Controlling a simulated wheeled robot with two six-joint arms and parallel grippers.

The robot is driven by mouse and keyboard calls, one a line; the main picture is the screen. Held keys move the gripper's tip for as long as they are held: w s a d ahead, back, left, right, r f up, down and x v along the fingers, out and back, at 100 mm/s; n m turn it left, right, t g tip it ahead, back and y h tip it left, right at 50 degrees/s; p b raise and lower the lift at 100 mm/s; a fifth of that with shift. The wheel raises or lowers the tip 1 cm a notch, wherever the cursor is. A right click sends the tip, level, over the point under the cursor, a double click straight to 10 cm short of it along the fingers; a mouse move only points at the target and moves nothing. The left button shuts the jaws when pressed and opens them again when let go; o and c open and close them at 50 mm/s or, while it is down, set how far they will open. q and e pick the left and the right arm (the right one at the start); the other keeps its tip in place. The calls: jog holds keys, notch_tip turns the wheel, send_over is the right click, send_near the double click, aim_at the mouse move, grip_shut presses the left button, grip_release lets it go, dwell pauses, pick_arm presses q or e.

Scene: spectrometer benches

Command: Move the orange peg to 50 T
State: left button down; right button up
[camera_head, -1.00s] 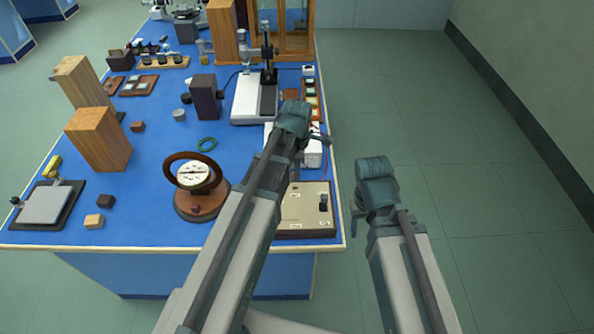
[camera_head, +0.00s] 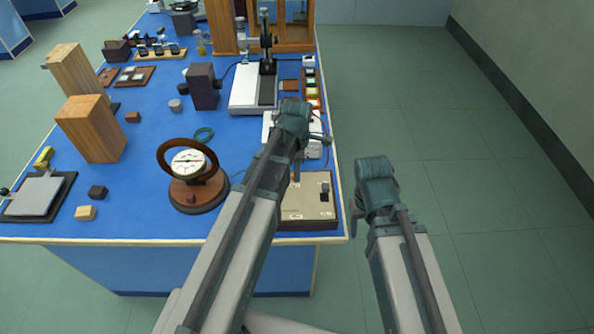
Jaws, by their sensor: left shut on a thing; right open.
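The pale box with a beige top panel (camera_head: 306,208) sits at the near right corner of the blue bench, with a dark knob or peg and small labels on it. The labels are too small to read. My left gripper (camera_head: 296,168) points down above the back left of this box, mostly hidden behind my own forearm. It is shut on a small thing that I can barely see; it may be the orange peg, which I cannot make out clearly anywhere. My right gripper (camera_head: 360,215) is open off the bench's right edge, over the floor, its fingers mostly hidden.
A round dial instrument on a wooden base (camera_head: 188,164) stands left of the box. A white device (camera_head: 250,95) with a black column stands behind. Wooden blocks (camera_head: 91,128), small cubes and a plate stand at left. The floor at right (camera_head: 480,210) is clear.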

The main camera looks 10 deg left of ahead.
pick_arm(q)
jog(key=c, duration=0.7)
grip_release()
jog(key=shift+o, duration=0.2)
jog(key=shift+r, duration=0.1)
notch_tip(320, 180, up, 14)
jog(key=p, duration=1.3)
jog(key=shift+f+p, duration=0.2)
jog(key=shift+p, duration=0.2)
jog(key=s+d+m, duration=0.3)
jog(key=s+m, duration=0.1)
jog(key=m, duration=0.4)
jog(key=s+d+f+m+b, duration=0.1)
jog(key=s+d+m, duration=0.2)
jog(key=s+m, duration=0.2)
jog(key=s+d+f+m+y+b, duration=0.1)
jog(key=s+d+m, duration=0.2)
jog(key=m, duration=0.9)
jog(key=shift+s+d+f, duration=0.2)
jog(key=shift+s+d, duration=0.2)
jog(key=shift+s, duration=0.85)
